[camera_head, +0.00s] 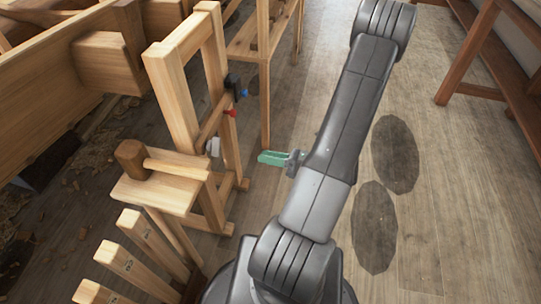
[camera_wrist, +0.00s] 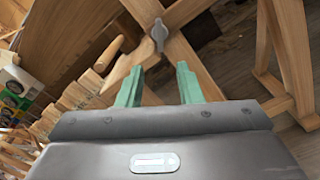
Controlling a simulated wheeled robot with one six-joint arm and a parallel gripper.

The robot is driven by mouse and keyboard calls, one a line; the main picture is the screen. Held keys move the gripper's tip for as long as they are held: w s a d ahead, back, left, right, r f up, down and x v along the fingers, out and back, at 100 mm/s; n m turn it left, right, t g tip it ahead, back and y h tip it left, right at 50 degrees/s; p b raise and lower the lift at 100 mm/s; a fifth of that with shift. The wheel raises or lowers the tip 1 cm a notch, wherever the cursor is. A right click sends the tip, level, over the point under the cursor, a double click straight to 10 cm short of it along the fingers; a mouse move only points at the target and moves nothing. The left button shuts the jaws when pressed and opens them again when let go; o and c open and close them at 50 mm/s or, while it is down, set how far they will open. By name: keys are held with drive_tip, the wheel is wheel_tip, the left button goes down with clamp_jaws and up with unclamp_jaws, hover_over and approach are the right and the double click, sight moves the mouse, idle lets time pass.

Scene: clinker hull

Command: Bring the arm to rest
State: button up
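My gripper (camera_wrist: 158,88) shows in the wrist view with its two green fingers apart and nothing between them. In the head view my gripper (camera_head: 271,158) points left from behind my grey arm, toward the wooden stand. My arm (camera_head: 345,130) reaches up from my base at the bottom and bends at the top. Between the fingertips and beyond them, the wrist view shows a grey metal fitting (camera_wrist: 159,36) where wooden bars cross. I cannot tell how far off it is.
A wooden stand (camera_head: 170,100) with a mallet (camera_head: 132,158) on its shelf is close on the left. Several upright wooden posts (camera_head: 150,240) stand at the lower left. A wooden hull (camera_head: 50,70) is behind. A bench (camera_head: 465,50) stands at the right; the floor (camera_head: 440,200) before it is clear.

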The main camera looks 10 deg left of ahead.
idle(0.6)
drive_tip(key=w+a+b, duration=0.1)
drive_tip(key=a+b, duration=0.1)
drive_tip(key=a, duration=1.1)
drive_tip(key=shift+a, duration=0.4)
drive_tip(key=d+p, duration=0.2)
drive_tip(key=d, duration=1.2)
drive_tip(key=a+b, duration=0.2)
drive_tip(key=a, duration=1.2)
drive_tip(key=shift+s+d+m+p, duration=0.1)
drive_tip(key=shift+d+m+p, duration=0.45)
drive_tip(key=shift+d+m, duration=0.7)
drive_tip(key=shift+s+d+m+p, duration=0.1)
drive_tip(key=shift+d+m+p, duration=0.55)
drive_tip(key=shift+m, duration=1.1)
drive_tip(key=shift+d+m+p, duration=0.5)
drive_tip(key=shift+d+m, duration=0.45)
drive_tip(key=shift+m, duration=0.55)
